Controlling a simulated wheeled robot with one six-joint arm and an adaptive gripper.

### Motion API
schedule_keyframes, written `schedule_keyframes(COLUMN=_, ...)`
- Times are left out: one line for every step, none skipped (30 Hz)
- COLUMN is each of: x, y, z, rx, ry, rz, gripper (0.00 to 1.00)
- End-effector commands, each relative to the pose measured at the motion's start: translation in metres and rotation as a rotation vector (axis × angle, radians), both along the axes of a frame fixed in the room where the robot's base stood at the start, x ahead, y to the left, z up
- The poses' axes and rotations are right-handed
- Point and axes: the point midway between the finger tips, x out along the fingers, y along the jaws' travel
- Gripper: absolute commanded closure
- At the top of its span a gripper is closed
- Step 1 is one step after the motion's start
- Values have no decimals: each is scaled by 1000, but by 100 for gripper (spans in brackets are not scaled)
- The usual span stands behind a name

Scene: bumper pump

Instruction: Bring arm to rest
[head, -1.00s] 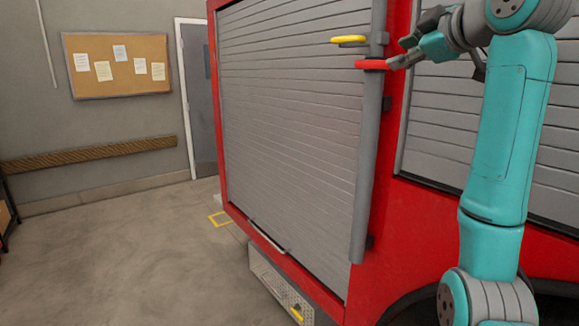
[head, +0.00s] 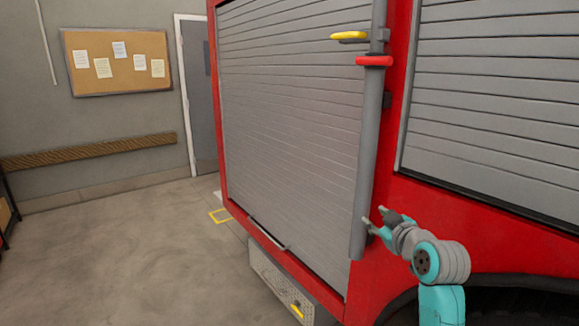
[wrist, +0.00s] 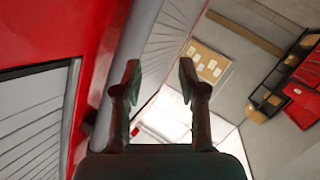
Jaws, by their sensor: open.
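My gripper (head: 375,218) is open in the head view, low in front of the red truck body, near the lower end of a grey vertical pipe (head: 366,160). I cannot tell whether it touches the pipe. In the wrist view my gripper (wrist: 158,85) shows two spread fingers with nothing between them. My arm bends down to the lower right of the head view.
The red truck (head: 420,225) has grey roller shutters (head: 290,110). A step (head: 280,284) juts out low. The floor (head: 130,260) at left is clear.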

Motion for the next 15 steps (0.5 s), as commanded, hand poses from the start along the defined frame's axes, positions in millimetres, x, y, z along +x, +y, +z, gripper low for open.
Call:
schedule_keyframes(x=-8, y=2, z=-25, rx=18, ry=11, rz=-11, gripper=59)
schedule_keyframes(x=-12, y=2, z=-36, rx=28, ry=14, rz=-17, gripper=59)
schedule_keyframes(x=-19, y=3, z=-52, rx=43, ry=19, rz=-28, gripper=59)
schedule_keyframes(x=-24, y=3, z=-63, rx=53, ry=21, rz=-35, gripper=59)
schedule_keyframes(x=-29, y=4, z=-75, rx=63, ry=24, rz=-42, gripper=59)
schedule_keyframes(x=-37, y=5, z=-89, rx=77, ry=26, rz=-52, gripper=59)
schedule_keyframes(x=-42, y=5, z=-100, rx=86, ry=29, rz=-58, gripper=59)
schedule_keyframes(x=-49, y=6, z=-111, rx=96, ry=32, rz=-65, gripper=59)
schedule_keyframes(x=-57, y=7, z=-125, rx=109, ry=34, rz=-75, gripper=59)
schedule_keyframes(x=-64, y=8, z=-135, rx=117, ry=39, rz=-82, gripper=59)
schedule_keyframes(x=-71, y=8, z=-145, rx=126, ry=40, rz=-89, gripper=59)
schedule_keyframes(x=-80, y=9, z=-158, rx=138, ry=42, rz=-98, gripper=59)
schedule_keyframes(x=-88, y=9, z=-168, rx=147, ry=46, rz=-105, gripper=59)
schedule_keyframes(x=-95, y=10, z=-177, rx=155, ry=47, rz=-111, gripper=59)
schedule_keyframes(x=-106, y=11, z=-188, rx=166, ry=50, rz=-121, gripper=59)
